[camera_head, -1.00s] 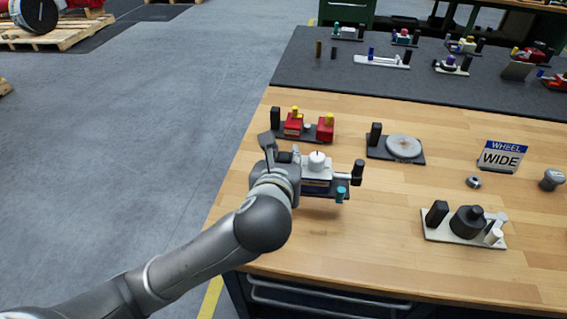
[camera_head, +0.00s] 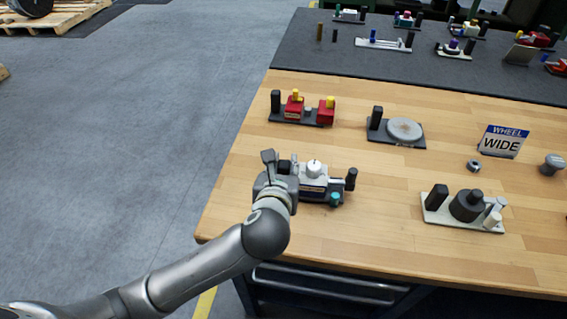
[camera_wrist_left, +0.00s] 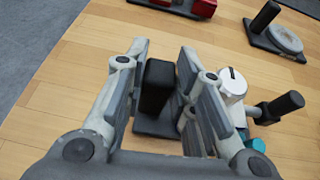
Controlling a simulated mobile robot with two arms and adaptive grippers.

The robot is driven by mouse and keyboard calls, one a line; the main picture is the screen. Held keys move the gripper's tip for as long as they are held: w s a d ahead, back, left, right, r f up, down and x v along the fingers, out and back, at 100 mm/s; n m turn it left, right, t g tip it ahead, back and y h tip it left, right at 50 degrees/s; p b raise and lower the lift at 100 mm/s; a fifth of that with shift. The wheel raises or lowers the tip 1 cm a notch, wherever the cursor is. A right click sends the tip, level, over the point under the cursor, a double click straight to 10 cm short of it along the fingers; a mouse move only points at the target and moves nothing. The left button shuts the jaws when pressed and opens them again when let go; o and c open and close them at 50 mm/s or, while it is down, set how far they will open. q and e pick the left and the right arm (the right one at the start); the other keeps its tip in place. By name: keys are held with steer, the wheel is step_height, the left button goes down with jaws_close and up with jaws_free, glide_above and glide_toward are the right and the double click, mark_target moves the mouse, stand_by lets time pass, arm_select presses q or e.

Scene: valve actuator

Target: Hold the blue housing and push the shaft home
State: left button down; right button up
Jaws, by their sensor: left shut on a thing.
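A small assembly on a dark base sits at the near left of the wooden bench. My left gripper (camera_head: 278,176) is at the assembly's left end. The white cap (camera_wrist_left: 232,84) shows beyond the right finger. I cannot tell which part is the shaft. My right gripper is out of view.
Behind are a fixture with red blocks (camera_head: 326,110) and one with a grey disc (camera_head: 404,130). Bare wood lies right of the assembly.

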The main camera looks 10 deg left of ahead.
arm_select(q)
steer(key=shift+f, duration=0.4)
stand_by(1.1)
